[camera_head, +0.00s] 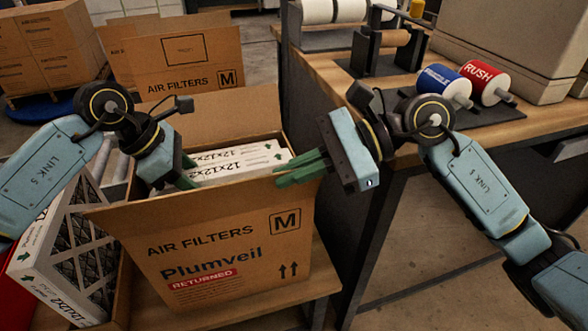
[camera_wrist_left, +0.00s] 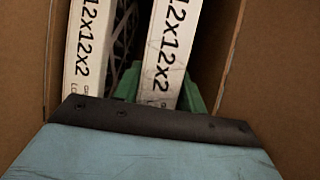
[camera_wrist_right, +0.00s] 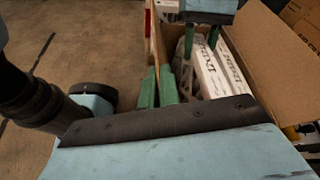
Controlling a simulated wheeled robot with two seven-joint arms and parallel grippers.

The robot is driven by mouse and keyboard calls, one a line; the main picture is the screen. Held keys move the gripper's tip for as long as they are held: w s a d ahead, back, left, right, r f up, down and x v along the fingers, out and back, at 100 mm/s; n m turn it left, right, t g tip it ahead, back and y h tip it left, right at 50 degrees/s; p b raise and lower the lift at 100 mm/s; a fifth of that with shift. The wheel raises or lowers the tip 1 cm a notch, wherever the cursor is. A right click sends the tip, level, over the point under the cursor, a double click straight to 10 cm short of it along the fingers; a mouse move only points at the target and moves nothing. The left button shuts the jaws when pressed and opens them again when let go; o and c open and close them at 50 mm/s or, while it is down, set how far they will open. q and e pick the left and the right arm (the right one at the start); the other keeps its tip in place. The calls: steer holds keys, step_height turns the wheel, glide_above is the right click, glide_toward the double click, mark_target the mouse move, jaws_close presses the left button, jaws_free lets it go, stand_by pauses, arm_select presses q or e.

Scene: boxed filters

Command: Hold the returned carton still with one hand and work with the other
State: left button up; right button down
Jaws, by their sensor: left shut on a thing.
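The returned carton (camera_head: 220,272), labelled Plumveil with a red RETURNED strip, stands open on a bench. White-framed filters (camera_head: 240,163) marked 12x12x2 stand inside it. My left gripper (camera_head: 188,182) reaches down into the carton. In the left wrist view, its green fingers straddle one filter (camera_wrist_left: 170,50), and it is shut on that filter. Another filter (camera_wrist_left: 88,45) stands to the left. My right gripper (camera_head: 300,170) is at the carton's right front corner. In the right wrist view, its closely spaced fingers (camera_wrist_right: 157,90) straddle the carton's wall (camera_wrist_right: 157,45). The left fingertips are partly hidden in the head view.
A box with a dark-meshed filter (camera_head: 75,240) stands at the left. Another Air Filters carton (camera_head: 185,60) is behind. The table (camera_head: 335,78) at the right holds a blue roll (camera_head: 440,80), a red RUSH roll (camera_head: 482,80) and a dispenser. Floor shows at lower right.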

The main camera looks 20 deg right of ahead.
arm_select(q)
steer(key=shift+r, duration=0.15)
steer(key=shift+r, duration=1.9)
steer(key=shift+r, duration=2)
steer(key=shift+r, duration=2)
steer(key=shift+r, duration=2)
